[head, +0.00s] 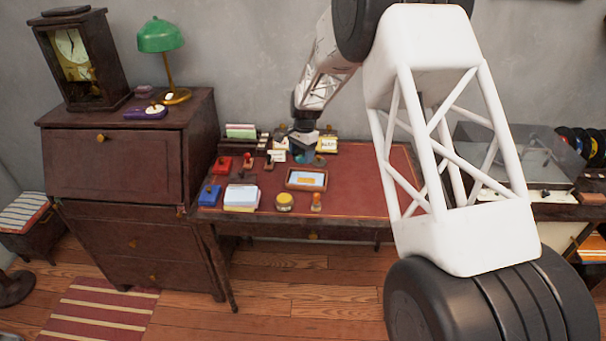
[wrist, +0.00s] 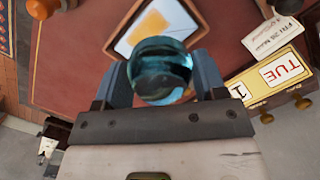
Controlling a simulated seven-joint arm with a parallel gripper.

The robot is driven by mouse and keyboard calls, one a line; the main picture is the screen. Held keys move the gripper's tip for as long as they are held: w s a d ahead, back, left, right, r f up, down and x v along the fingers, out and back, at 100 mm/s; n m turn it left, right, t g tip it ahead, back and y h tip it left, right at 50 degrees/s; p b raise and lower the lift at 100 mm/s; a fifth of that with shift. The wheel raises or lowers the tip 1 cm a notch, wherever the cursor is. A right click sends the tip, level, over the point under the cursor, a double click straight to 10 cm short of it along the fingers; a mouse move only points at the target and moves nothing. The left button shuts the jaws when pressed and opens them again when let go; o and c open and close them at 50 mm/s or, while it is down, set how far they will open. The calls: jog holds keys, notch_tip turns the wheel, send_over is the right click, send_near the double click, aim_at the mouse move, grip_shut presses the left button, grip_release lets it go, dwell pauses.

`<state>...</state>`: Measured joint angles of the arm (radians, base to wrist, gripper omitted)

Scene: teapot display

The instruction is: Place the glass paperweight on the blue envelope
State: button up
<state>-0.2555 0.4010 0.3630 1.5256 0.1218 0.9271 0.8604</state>
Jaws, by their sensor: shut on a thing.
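The glass paperweight (wrist: 160,72) is a clear teal ball between the two fingers of my gripper (wrist: 160,88) in the wrist view. My gripper (head: 303,148) is shut on it, above the back part of the red desk top in the head view. A wooden-framed tray (head: 290,184) lies on the desk in front of my gripper. A flat pale blue piece (head: 308,179) lies in it; I cannot tell for sure that it is the blue envelope. In the wrist view the tray shows just beyond the ball, with a yellow-orange patch (wrist: 150,24) inside, and the ball hides part of it.
A yellow calendar block (wrist: 270,77) stands close to the right of my gripper in the wrist view. Red (head: 222,165) and blue (head: 209,195) boxes, a paper stack (head: 241,197) and a yellow-lidded jar (head: 284,201) stand around the tray. The desk's right part is clear.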

send_over(301, 178)
jog(key=shift+w+f, duration=0.1)
jog(key=shift+f, duration=2.1)
jog(key=shift+f, duration=1.85)
jog(key=shift+f, duration=0.1)
jog(key=o, duration=0.8)
jog(key=r, duration=0.8)
jog(key=w+d+r, duration=0.1)
jog(key=r, duration=0.3)
